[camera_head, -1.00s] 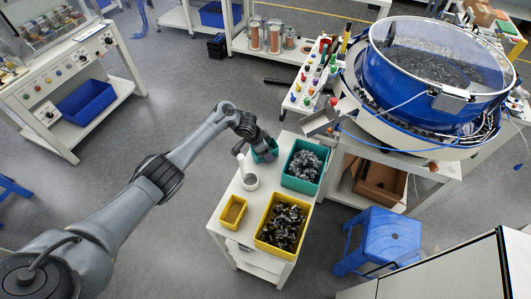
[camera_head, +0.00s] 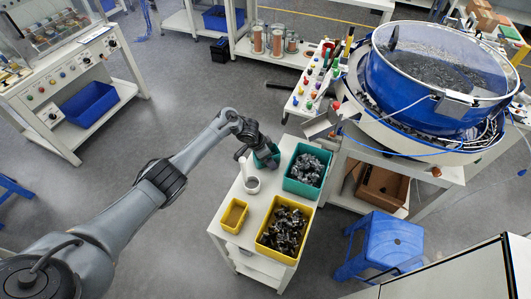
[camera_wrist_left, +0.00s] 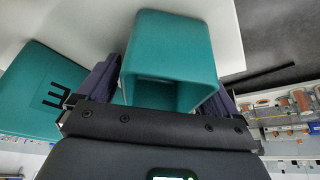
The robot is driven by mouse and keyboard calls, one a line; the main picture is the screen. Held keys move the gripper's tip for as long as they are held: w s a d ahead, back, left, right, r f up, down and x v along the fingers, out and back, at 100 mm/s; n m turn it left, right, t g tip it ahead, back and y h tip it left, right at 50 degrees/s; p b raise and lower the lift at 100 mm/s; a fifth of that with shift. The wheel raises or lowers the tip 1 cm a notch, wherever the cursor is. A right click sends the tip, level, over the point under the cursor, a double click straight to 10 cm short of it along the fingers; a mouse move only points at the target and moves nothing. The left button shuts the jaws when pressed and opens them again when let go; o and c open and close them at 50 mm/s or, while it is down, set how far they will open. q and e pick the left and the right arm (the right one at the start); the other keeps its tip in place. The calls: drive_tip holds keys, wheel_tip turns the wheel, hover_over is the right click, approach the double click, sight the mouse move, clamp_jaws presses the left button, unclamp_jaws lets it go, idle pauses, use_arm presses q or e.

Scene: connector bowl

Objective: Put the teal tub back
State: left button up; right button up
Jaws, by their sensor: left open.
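The small teal tub (camera_head: 266,157) is at the far end of the white cart, next to a larger teal bin of dark parts (camera_head: 307,168). My left gripper (camera_head: 263,148) is right at the tub and partly covers it. In the left wrist view the tub (camera_wrist_left: 174,50) stands between the two spread fingers, its mouth towards the camera. The gripper is open around it; whether a finger touches the wall is unclear. The larger teal bin (camera_wrist_left: 35,95) with a black mark shows at left there. My right gripper is not in view.
On the white cart (camera_head: 220,222) are a white cup-like holder (camera_head: 252,185), a small yellow tub (camera_head: 234,215) and a yellow bin of dark parts (camera_head: 285,226). A blue stool (camera_head: 385,245) and the blue bowl feeder (camera_head: 440,75) stand to the right. Floor left of the cart is clear.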

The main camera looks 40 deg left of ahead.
use_arm(q)
drive_tip(key=p+v, duration=0.4)
drive_tip(key=v, duration=0.8)
drive_tip(key=shift+a+r, duration=0.1)
